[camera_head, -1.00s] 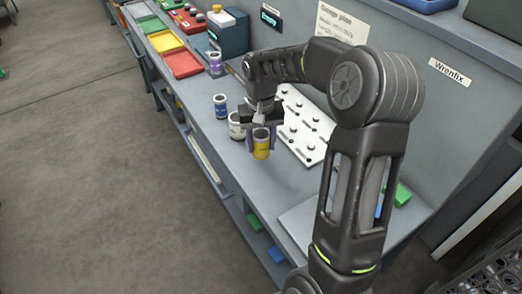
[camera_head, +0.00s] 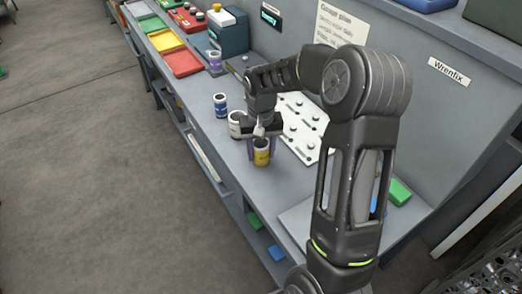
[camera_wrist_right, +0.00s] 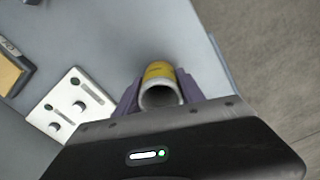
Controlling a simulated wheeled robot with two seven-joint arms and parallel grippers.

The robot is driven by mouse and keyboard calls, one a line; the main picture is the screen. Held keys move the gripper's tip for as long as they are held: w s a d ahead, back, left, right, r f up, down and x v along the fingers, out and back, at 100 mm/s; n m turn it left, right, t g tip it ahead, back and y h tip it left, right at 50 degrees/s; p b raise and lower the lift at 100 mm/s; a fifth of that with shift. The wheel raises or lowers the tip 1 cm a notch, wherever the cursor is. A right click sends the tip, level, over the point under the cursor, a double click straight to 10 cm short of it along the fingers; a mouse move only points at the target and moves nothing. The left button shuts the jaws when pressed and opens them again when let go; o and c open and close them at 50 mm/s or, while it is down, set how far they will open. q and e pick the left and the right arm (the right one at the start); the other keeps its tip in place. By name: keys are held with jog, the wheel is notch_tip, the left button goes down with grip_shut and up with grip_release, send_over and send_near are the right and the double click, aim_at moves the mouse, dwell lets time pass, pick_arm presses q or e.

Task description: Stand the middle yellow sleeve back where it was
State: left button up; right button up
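The yellow sleeve (camera_head: 261,156) is upright near the front part of the grey bench, with a pale rim and an open top. My right gripper (camera_head: 261,148) is above it, with one purple-grey finger on each side, shut on it. The right wrist view shows the sleeve (camera_wrist_right: 159,70) between the two fingers, its hollow end facing the camera. I cannot tell whether its base touches the bench. A white sleeve (camera_head: 235,118) stands just behind and left of it, partly hidden by the gripper. A blue sleeve (camera_head: 220,105) stands farther back. My left gripper is out of view.
A purple sleeve (camera_head: 215,62) stands farther back, by a dark box (camera_head: 233,38). Red (camera_head: 183,64) and yellow (camera_head: 166,42) trays lie beyond. A green block (camera_head: 399,192) is near my forearm. Bench in front is clear.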

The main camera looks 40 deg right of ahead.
jog(key=o, duration=0.4)
jog(key=shift+r, duration=0.1)
notch_tip(320, 180, up, 12)
jog(key=shift+b, duration=0.45)
dwell(0.5)
